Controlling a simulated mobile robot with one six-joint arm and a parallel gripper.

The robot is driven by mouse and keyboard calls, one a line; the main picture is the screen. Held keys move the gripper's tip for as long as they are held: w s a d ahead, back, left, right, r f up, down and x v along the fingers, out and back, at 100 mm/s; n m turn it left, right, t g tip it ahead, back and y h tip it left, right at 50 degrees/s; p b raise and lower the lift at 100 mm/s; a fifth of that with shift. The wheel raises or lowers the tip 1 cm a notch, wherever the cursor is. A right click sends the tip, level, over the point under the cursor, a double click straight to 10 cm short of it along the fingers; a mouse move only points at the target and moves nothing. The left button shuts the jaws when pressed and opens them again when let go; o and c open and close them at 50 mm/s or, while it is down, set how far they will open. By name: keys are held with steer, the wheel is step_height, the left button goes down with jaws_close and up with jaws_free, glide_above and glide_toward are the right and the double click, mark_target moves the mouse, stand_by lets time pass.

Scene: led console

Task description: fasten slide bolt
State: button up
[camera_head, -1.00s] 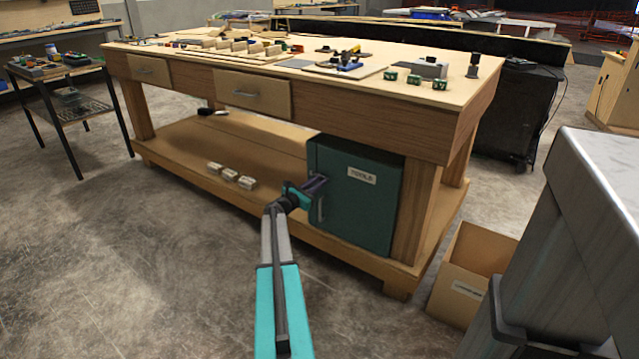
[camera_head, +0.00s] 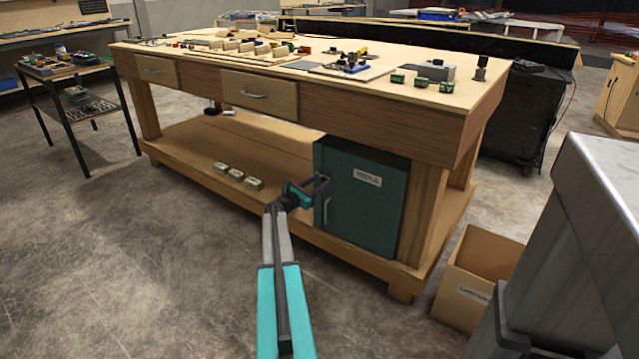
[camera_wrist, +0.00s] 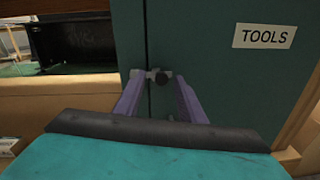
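The teal tool cabinet (camera_head: 385,215) stands on the bench's lower shelf, with a "TOOLS" label. In the wrist view its door (camera_wrist: 215,75) fills the middle and right. A small metal slide bolt (camera_wrist: 138,75) with a dark round knob (camera_wrist: 162,78) sits near the vertical seam at the door's left side. My gripper (camera_head: 308,187) is at the cabinet's left front edge. In the wrist view its purple fingers (camera_wrist: 160,88) are spread, one on each side of the knob. Whether they touch it I cannot tell. How far the bolt is slid is unclear.
The wooden bench (camera_head: 330,110) overhangs the cabinet. Several small pale blocks (camera_head: 237,175) lie on the shelf left of my gripper. A cardboard box (camera_head: 470,285) stands on the floor at the right. The floor at the front left is clear.

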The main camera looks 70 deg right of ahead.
steer(key=shift+a, duration=0.15)
steer(key=p+v, duration=0.2)
steer(key=v, duration=1.1)
steer(key=shift+a, duration=0.25)
steer(key=shift+w, duration=0.1)
